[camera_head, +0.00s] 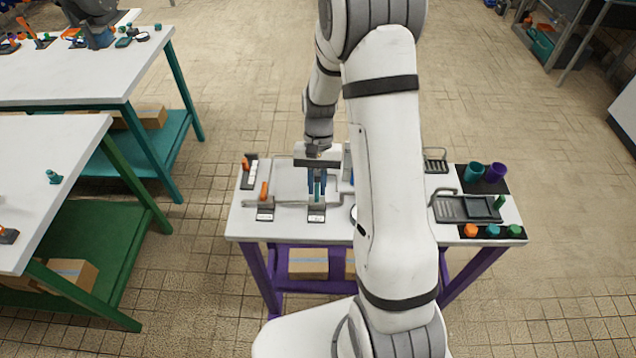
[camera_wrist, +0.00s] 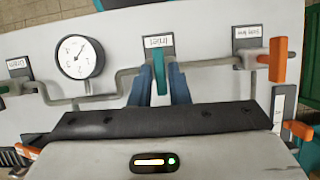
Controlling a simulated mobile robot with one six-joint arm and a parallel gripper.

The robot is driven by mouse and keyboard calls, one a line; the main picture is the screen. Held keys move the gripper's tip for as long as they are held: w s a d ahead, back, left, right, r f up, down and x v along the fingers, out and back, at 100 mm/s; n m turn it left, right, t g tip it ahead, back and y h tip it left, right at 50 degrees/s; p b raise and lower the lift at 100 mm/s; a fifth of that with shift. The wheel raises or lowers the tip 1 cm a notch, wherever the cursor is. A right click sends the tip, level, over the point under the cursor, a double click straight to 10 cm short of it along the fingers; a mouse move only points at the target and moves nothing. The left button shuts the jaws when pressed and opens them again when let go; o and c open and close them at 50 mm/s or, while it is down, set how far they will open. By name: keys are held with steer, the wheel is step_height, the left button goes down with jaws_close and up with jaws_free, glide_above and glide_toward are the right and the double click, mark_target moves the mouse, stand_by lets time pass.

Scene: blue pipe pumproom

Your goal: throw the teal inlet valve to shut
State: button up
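The teal inlet valve handle (camera_wrist: 159,72) stands out from the grey pipe below the upside-down "Inlet" label (camera_wrist: 158,41) in the wrist view. It is long and narrow and runs up and down in that picture. My gripper (camera_wrist: 162,80) has its two blue fingers on either side of the handle, with narrow pale gaps showing beside it; it looks open around the handle, not clamped. In the head view my gripper (camera_head: 317,190) reaches down over the white table at the inlet label plate (camera_head: 316,214), and its fingers largely cover the handle.
An orange valve handle (camera_wrist: 278,60) stands right of the inlet valve in the wrist view. A round gauge (camera_wrist: 80,57) and a "Drain" label (camera_wrist: 18,63) are left. Teal (camera_head: 474,171) and purple (camera_head: 496,172) cups stand on the table's right side.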

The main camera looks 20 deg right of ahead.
steer(key=o, duration=0.3)
steer(key=v, duration=0.7)
steer(key=shift+w+r+b, duration=0.1)
steer(key=shift+r+b, duration=0.3)
steer(key=s+r+n+t, duration=0.1)
steer(key=s+r+t, duration=0.1)
steer(key=s+r, duration=0.2)
steer(key=s+r+n+t+h, duration=0.1)
steer(key=s+r+t, duration=0.2)
steer(key=s+r, duration=0.2)
steer(key=s+r+n+t, duration=0.2)
steer(key=s+r, duration=0.2)
steer(key=s, duration=0.5)
steer(key=shift+a+r+h, duration=0.3)
steer(key=shift+a, duration=0.1)
